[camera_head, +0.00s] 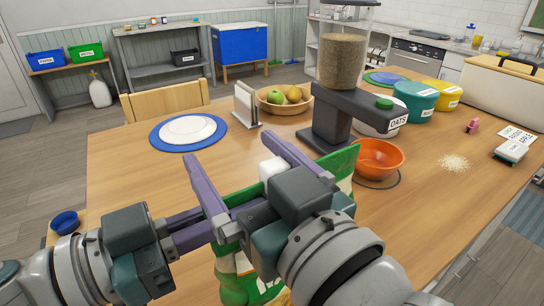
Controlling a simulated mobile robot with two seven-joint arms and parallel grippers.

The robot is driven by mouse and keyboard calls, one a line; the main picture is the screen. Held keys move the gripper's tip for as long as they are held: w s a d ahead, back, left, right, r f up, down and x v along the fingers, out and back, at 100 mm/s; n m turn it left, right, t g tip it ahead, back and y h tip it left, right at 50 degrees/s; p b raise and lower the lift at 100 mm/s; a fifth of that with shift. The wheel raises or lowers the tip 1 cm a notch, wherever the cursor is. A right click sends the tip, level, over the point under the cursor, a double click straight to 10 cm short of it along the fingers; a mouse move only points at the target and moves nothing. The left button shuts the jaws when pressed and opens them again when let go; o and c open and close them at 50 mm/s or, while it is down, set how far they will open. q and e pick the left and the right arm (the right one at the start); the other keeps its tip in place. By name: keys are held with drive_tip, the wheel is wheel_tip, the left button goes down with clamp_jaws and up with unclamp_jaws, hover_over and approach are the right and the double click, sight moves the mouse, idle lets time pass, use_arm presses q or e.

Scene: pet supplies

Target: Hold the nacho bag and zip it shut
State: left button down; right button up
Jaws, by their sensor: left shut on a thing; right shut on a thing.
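The nacho bag, green with white and yellow patches, is mostly hidden behind my grippers. Its lower part (236,283) shows below them, and a green and white part (343,168) shows to their right. My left gripper (222,224), the lower one, reaches in from the left and is shut on the bag. My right gripper (228,147) comes from the lower right, its two long purple fingers pointing away and set well apart. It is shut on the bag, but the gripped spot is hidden. A small white block (271,168) shows between its fingers. The zip cannot be made out.
A dark food dispenser (333,125) stands just beyond the grippers, with an orange bowl (378,157) beside it. Blue-rimmed plates (188,130) and a fruit bowl (283,101) lie farther back. A small blue bowl (64,222) sits at the left edge.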

use_arm(q)
drive_tip(key=shift+w+a, duration=0.1)
drive_tip(key=shift+w, duration=0.05)
use_arm(e)
drive_tip(key=v, duration=1.3)
drive_tip(key=shift+s+d, duration=0.25)
idle(0.7)
drive_tip(key=v, duration=1.2)
idle(0.3)
use_arm(q)
drive_tip(key=c, duration=0.9)
unclamp_jaws()
